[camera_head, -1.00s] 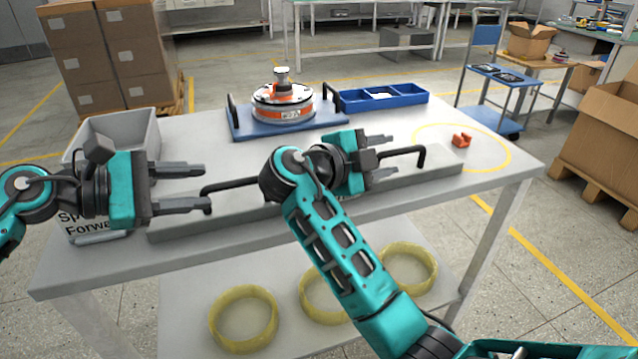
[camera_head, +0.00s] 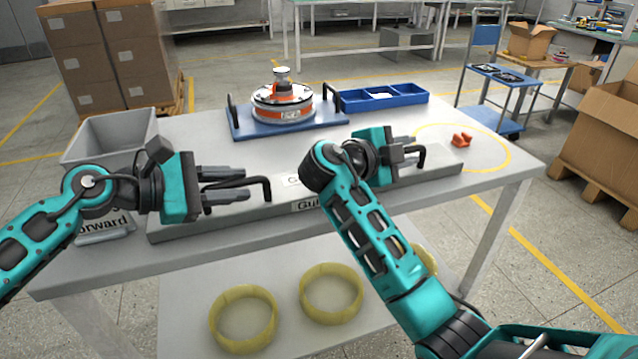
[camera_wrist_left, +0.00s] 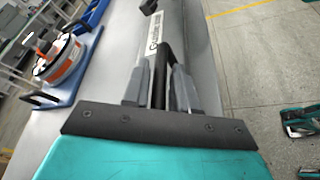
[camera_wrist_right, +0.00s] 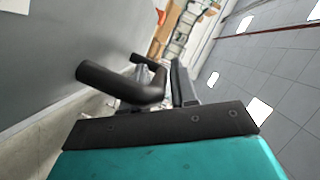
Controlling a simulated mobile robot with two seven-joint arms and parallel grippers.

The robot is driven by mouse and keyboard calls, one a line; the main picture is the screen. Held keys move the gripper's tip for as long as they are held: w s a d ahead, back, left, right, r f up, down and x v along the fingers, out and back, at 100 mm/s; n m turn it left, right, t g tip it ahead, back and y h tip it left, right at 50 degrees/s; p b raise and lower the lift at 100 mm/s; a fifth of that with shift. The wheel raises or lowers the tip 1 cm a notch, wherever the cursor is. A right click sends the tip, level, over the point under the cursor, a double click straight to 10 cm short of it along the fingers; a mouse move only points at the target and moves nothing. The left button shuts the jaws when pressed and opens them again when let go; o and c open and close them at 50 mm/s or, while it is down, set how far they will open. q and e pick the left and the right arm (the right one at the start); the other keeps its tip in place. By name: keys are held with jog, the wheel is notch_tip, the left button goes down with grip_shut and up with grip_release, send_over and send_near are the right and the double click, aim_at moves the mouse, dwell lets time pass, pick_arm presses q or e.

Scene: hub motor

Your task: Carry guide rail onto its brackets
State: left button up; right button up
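The guide rail (camera_head: 240,218) is a long grey bar with two black handles, lying along the front of the table. Part of its lettering shows. My left gripper (camera_head: 225,186) has its fingers close on both sides of the rail's left handle (camera_head: 262,184). That handle (camera_wrist_left: 160,78) also runs between the fingers in the left wrist view. My right gripper (camera_head: 408,150) has its fingers close together at the right handle (camera_head: 421,160). The right wrist view shows this handle (camera_wrist_right: 110,80) crossing the fingers and partly hiding one. I cannot make out the brackets.
Behind the rail stand an orange-white hub motor (camera_head: 283,100) on a blue plate (camera_head: 243,128) and a blue tray (camera_head: 410,95). A grey bin (camera_head: 112,140) stands at the left. An orange part (camera_head: 461,140) lies in a yellow circle at the right. Yellow rings (camera_head: 243,318) lie on the lower shelf.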

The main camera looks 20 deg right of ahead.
pick_arm(q)
grip_shut()
pick_arm(e)
grip_shut()
dwell(0.7)
pick_arm(q)
jog(key=shift+r, duration=0.25)
pick_arm(e)
jog(key=shift+r, duration=0.15)
